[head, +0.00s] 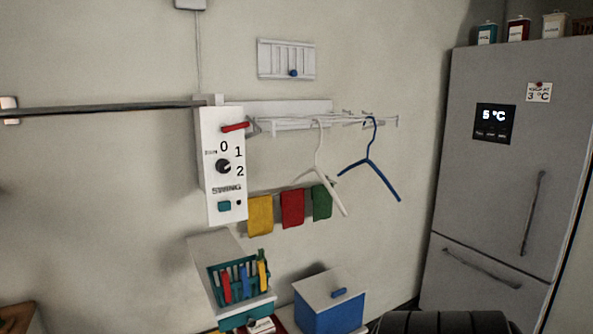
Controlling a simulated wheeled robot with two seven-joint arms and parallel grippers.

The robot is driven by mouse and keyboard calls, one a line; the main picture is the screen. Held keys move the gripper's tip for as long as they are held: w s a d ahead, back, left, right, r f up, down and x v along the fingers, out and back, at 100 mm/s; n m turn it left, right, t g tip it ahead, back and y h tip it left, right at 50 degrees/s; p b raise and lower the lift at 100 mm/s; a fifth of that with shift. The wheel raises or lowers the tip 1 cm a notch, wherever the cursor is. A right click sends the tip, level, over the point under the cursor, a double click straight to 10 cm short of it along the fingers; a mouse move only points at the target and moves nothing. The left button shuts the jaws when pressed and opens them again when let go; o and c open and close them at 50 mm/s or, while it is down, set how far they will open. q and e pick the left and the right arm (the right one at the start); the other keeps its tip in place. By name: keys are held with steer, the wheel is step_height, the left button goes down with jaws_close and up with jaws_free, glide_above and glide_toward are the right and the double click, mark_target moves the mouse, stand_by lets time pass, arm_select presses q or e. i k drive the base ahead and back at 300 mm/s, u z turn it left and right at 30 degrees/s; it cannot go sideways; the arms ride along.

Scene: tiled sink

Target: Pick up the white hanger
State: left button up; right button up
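The white hanger (319,170) hangs by its hook from the white wall rack (320,122) in the middle of the head view. It hangs tilted, its right arm reaching lower than its left. A blue hanger (369,163) hangs just to its right on the same rack, apart from it at the lower arms. Neither of my grippers shows in the head view. Nothing is seen touching the white hanger.
A white control box (223,190) with a dial and red lever stands left of the rack. Yellow (260,216), red (292,208) and green (321,202) cloths hang below. A blue box (331,312) and teal basket (240,281) sit lower. A grey fridge (505,180) stands right.

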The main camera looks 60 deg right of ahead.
mark_target(314, 168)
steer(key=z, duration=0.8)
steer(key=i, duration=0.9)
steer(key=z, duration=1)
